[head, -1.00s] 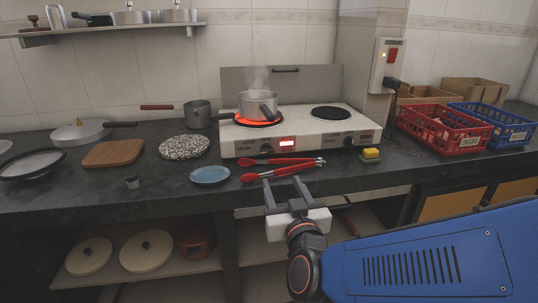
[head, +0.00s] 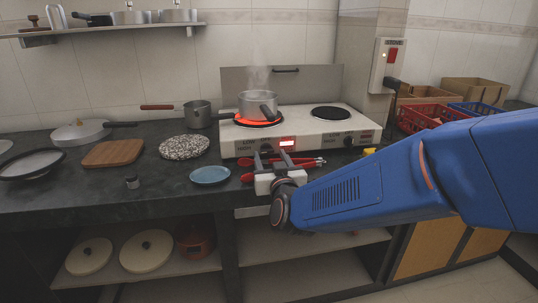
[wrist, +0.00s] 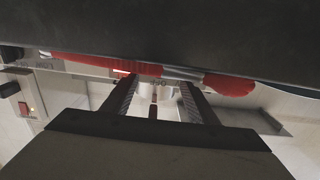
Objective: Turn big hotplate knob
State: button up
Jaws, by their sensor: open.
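The white two-plate hotplate (head: 312,146) stands on the dark counter. Its left plate (head: 237,119) glows red under a steaming steel pot (head: 258,102); its right plate (head: 330,112) is dark and bare. A dark knob (head: 349,142) shows on the right of its front panel. The left knob area is mostly hidden behind my gripper. My gripper (head: 271,156) is open, its fingers pointing at the left part of the panel, above the red tongs (head: 311,162).
A blue plate (head: 210,175) lies left of the tongs. A yellow sponge (head: 369,152) is partly behind my arm. A speckled round board (head: 184,147) and a wooden board (head: 113,153) lie further left. Red and blue baskets (head: 418,118) stand at right.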

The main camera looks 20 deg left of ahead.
jog(key=shift+x, duration=1.25)
jog(key=shift+c, duration=0.3)
jog(key=c, duration=1)
jog(key=shift+m, duration=0.8)
jog(key=o, duration=1.1)
jog(key=shift+c, duration=0.2)
jog(key=shift+s+d, duration=0.1)
jog(key=v, duration=1.7)
jog(key=shift+s, duration=0.15)
